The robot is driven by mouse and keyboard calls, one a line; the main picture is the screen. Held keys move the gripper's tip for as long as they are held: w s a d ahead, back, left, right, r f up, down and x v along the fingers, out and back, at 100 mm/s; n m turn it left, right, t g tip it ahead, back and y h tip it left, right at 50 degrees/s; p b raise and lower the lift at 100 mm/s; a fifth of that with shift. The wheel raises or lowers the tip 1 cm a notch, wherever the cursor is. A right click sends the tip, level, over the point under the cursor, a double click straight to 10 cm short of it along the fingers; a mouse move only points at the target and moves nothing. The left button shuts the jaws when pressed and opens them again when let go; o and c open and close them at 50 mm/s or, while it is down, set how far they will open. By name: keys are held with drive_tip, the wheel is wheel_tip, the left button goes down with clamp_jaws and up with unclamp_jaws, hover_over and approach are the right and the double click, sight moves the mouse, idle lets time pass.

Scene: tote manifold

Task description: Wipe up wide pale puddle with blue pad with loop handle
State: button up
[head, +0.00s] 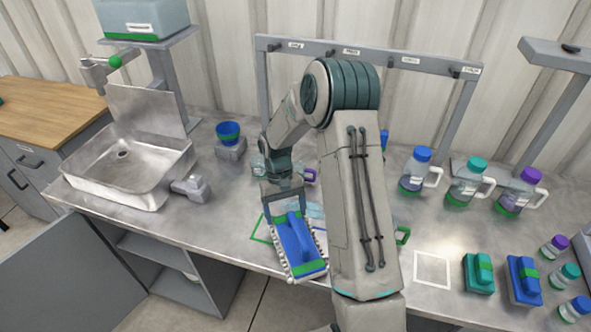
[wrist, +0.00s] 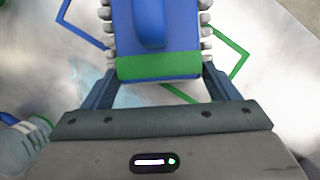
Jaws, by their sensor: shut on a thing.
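The blue pad with loop handle (head: 297,245) has green ends and a pale bristly edge. It hangs tilted in front of my gripper (head: 284,197), over the counter near its front edge. In the wrist view my gripper (wrist: 161,85) is shut on the pad (wrist: 175,50), with one finger on each side of its near end. A faint pale blue patch, likely the wide pale puddle (wrist: 88,78), shows on the metal left of the pad; the pad hides part of that area. In the head view a pale patch (head: 316,211) shows beside the pad, partly behind my arm.
Green and blue outlines mark the counter around the pad. A clear bottle (wrist: 22,145) is close on the left in the wrist view. Handled bottles (head: 467,182) and spare pads (head: 523,280) stand right.

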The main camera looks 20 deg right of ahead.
drive_tip(key=w+d+r+n+t+h+p, duration=0.1)
drive_tip(key=w+d+r+n+h, duration=0.15)
drive_tip(key=r+n, duration=0.3)
drive_tip(key=w+d+r+n+t+h+p, duration=0.1)
drive_tip(key=w+d+r+n+p, duration=0.2)
drive_tip(key=r, duration=0.4)
drive_tip(key=shift+s+d+f+n+b, duration=0.15)
drive_tip(key=shift+f+n+b, duration=0.25)
drive_tip(key=shift+f+b, duration=1.2)
drive_tip(key=shift+s+a+f+n+b, duration=0.1)
drive_tip(key=shift+s+f+n+b, duration=0.5)
drive_tip(key=shift+f, duration=1.8)
drive_tip(key=shift+w+d+f+n+b, duration=0.1)
drive_tip(key=shift+f+n+b, duration=0.05)
drive_tip(key=shift+f+b, duration=1.55)
drive_tip(key=shift+f+b, duration=0.35)
drive_tip(key=shift+f, duration=0.9)
